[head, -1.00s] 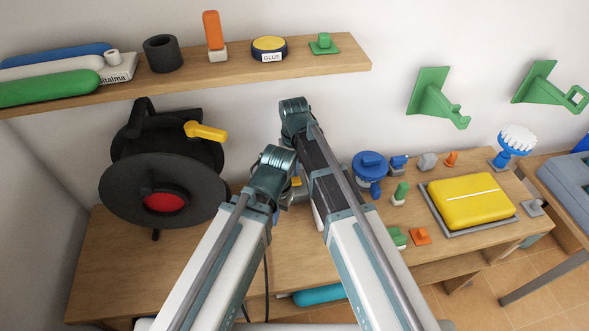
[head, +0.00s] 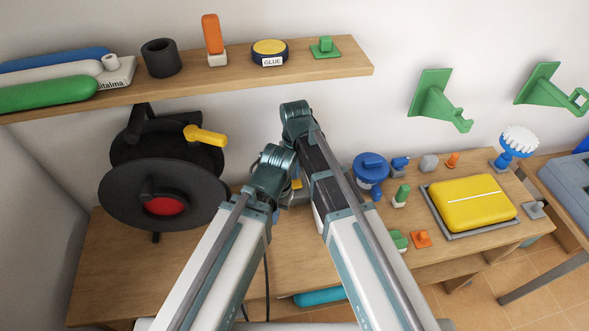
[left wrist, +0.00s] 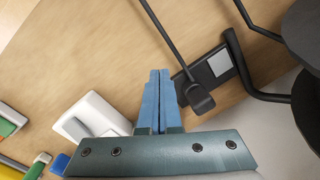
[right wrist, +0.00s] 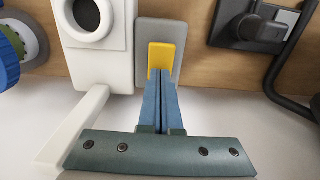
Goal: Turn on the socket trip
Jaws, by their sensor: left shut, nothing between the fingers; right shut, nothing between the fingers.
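A black socket box (right wrist: 262,25) with a light panel and a plug in it is at the top right of the right wrist view. The left wrist view shows a black box (left wrist: 212,68) with a plug and cable. A yellow tab (right wrist: 168,52) stands on a grey plate (right wrist: 158,25) beside a white housing. I cannot tell which part is the socket trip. My right gripper (right wrist: 161,74) is shut and empty, its tips overlapping the yellow tab's lower edge; contact is unclear. My left gripper (left wrist: 159,74) is shut and empty over the wooden board, left of the black box.
A black cable reel (head: 160,180) stands at the left of the bench (head: 110,265). A yellow case (head: 472,202) and small coloured parts are at the right. A shelf (head: 200,77) runs above. A white housing (right wrist: 95,50) is close to my right gripper.

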